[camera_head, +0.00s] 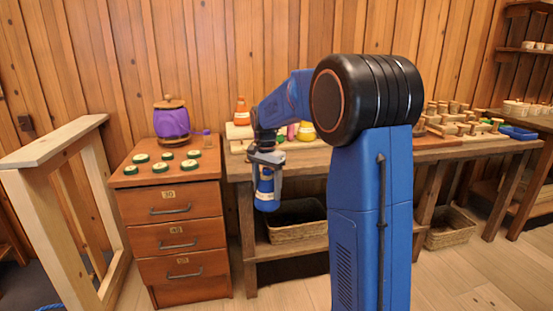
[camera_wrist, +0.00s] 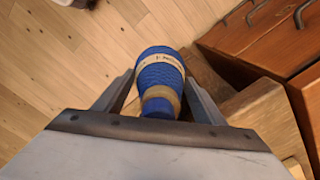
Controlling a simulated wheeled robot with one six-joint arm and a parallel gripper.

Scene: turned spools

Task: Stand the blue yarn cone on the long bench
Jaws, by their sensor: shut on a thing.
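The blue yarn cone (camera_head: 266,190) has a pale label band and hangs below my gripper (camera_head: 267,165) in the head view. In the wrist view the cone (camera_wrist: 160,75) sits between the two fingers of my gripper (camera_wrist: 160,98), which is shut on it. The cone is held in the air in front of the long bench (camera_head: 300,163), below the level of its top, near its left end. The bench is wooden, with a lower shelf, and my arm hides the middle of it.
A drawer cabinet (camera_head: 170,205) with green-topped discs and a purple pot (camera_head: 172,120) stands left of the bench. An orange cone (camera_head: 241,112) and a yellow one (camera_head: 306,131) stand at the bench's back. Baskets (camera_head: 295,222) are underneath. Many small spools (camera_head: 455,115) crowd its right part.

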